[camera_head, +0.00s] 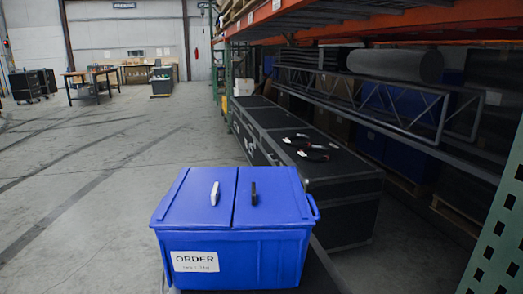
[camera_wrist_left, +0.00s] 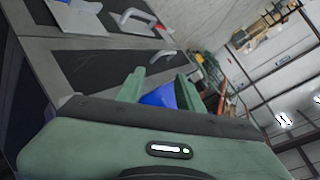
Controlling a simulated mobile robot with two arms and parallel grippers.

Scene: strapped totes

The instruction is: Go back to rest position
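A blue tote (camera_head: 235,257) stands in front of me at the bottom centre of the head view. Its two-part blue lid is closed, with a white handle (camera_head: 214,193) and a black handle (camera_head: 254,193) on top. A white ORDER label (camera_head: 195,261) is on its front. My left gripper (camera_wrist_left: 158,82) shows in the left wrist view with its green fingers spread apart. A blue surface (camera_wrist_left: 160,97) appears between the fingers; I cannot tell what it belongs to, and nothing looks pinched. Neither gripper appears in the head view.
Black cases (camera_head: 340,190) stand in a row along the right, under an orange-beamed rack (camera_head: 275,22). A green perforated post (camera_head: 500,240) is close at the right. Open concrete floor (camera_head: 90,190) lies to the left, with tables (camera_head: 92,84) far back.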

